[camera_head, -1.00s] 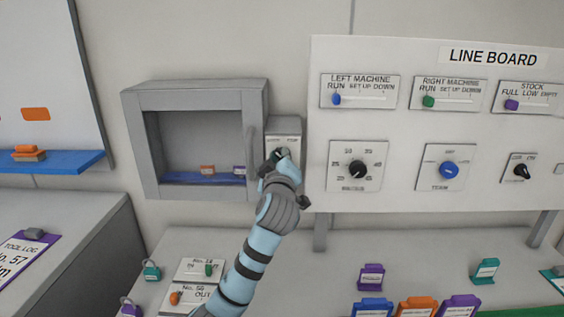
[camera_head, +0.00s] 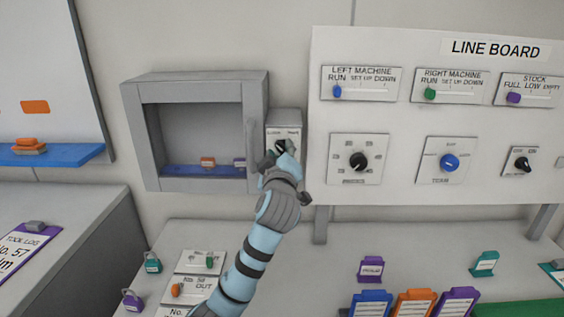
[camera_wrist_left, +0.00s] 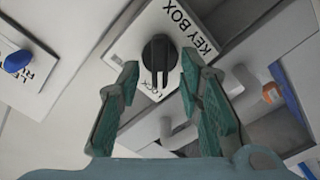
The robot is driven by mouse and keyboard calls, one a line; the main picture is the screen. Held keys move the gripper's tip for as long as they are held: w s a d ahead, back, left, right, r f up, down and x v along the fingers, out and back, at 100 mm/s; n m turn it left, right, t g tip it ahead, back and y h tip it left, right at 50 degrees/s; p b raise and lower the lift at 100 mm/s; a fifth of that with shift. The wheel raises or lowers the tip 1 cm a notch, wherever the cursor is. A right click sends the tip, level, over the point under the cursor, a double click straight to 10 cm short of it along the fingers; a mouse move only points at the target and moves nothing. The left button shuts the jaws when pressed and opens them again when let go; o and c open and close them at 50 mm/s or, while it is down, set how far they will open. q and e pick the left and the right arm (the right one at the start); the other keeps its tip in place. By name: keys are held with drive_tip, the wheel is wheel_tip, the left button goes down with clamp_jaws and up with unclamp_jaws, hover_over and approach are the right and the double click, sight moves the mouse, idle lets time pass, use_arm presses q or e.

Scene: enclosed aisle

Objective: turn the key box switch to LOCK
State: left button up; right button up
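The key box switch (camera_head: 281,145) is a black knob on a small white plate (camera_head: 285,129) beside the grey wall cabinet. The left wrist view shows the knob (camera_wrist_left: 159,54) with the words KEY BOX and LOCK on its plate. Its narrow end points toward the bottom of that view, beside the LOCK lettering; I cannot tell its exact setting. My left gripper (camera_head: 277,156) is at the switch and partly hides it. In the wrist view its green fingers (camera_wrist_left: 160,68) are apart, one on each side of the knob, with gaps visible. My right gripper is out of view.
The open grey key box (camera_head: 254,95) stands just left of the switch, with small tags on a blue strip inside. The line board (camera_head: 405,115) is close on the right. A counter (camera_head: 300,270) with tags and cards lies below.

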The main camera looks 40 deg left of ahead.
use_arm(q)
drive_tip(key=v, duration=1)
drive_tip(key=shift+s+d, duration=0.2)
drive_tip(key=shift+d, duration=0.05)
